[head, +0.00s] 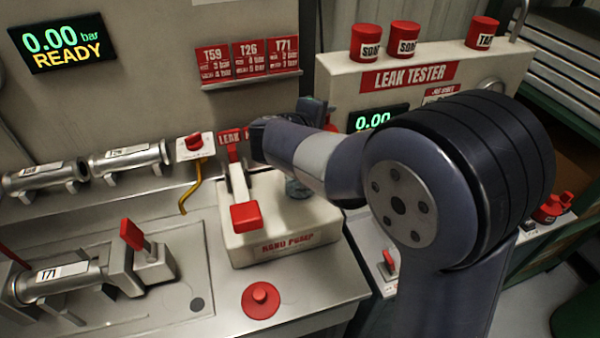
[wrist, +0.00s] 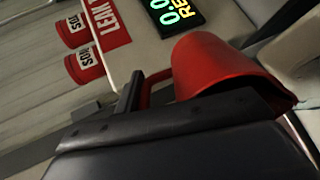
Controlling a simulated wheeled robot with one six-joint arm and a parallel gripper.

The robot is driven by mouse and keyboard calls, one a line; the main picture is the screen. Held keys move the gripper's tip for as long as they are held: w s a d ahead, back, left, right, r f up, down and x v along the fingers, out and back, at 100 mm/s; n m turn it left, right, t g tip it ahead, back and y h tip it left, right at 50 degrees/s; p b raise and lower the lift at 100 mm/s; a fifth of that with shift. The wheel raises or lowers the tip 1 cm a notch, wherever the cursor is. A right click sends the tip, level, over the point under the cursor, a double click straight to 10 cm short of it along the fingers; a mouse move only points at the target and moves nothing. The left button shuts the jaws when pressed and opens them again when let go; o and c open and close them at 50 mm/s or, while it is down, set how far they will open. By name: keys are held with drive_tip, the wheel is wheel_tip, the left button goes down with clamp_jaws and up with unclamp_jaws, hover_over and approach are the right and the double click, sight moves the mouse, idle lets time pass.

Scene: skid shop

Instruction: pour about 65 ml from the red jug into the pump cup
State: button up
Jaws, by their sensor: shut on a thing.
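The red jug (wrist: 220,72) fills the middle of the wrist view, with its handle (wrist: 158,82) between the dark fingers of my gripper (wrist: 130,108). My gripper is shut on that handle. I cannot tell the jug's tilt or see its contents. In the head view my arm hides most of the gripper and jug. A bluish clear cup (head: 298,188), seemingly the pump cup, stands on the hand pump (head: 262,230) and is partly hidden by my arm. No liquid stream is visible.
The pump's red-tipped lever (head: 245,215) stands left of the cup. The leak tester (head: 345,75) with red caps is behind. A clamped T71 cylinder (head: 60,280) lies left, and a red knob (head: 260,298) sits in front. The wall display (head: 62,42) reads 0.00 bar READY.

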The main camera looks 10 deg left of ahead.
drive_tip(key=shift+s+a+r+t+b, duration=0.25)
drive_tip(key=shift+s+t+b, duration=0.15)
drive_tip(key=shift+b, duration=0.7)
drive_tip(key=shift+s+a+r+t+b, duration=0.25)
drive_tip(key=shift+s+b, duration=0.25)
drive_tip(key=shift+b, duration=0.6)
drive_tip(key=shift+w+d+r+h+p, duration=0.2)
drive_tip(key=shift+r+h+p, duration=0.1)
drive_tip(key=shift+p, duration=0.4)
drive_tip(key=w+g+p, duration=0.1)
drive_tip(key=p, duration=0.2)
drive_tip(key=d+f+g+y+p, duration=0.1)
drive_tip(key=p, duration=0.1)
drive_tip(key=shift+w+p, duration=0.4)
drive_tip(key=f+g+p, duration=0.1)
drive_tip(key=p, duration=0.1)
drive_tip(key=w+f+g+p, duration=0.1)
drive_tip(key=shift+d+f+y+p, duration=0.15)
drive_tip(key=shift+y+p, duration=0.25)
drive_tip(key=shift+s+f, duration=0.1)
drive_tip(key=shift+f, duration=0.25)
drive_tip(key=shift+r, duration=0.1)
drive_tip(key=shift+r+g+p, duration=0.2)
drive_tip(key=shift+g+p, duration=0.25)
drive_tip(key=shift+p, duration=0.75)
drive_tip(key=shift+w+d+g+y+p, duration=0.1)
drive_tip(key=shift+w+g+y+p, duration=0.25)
drive_tip(key=shift+p, duration=0.9)
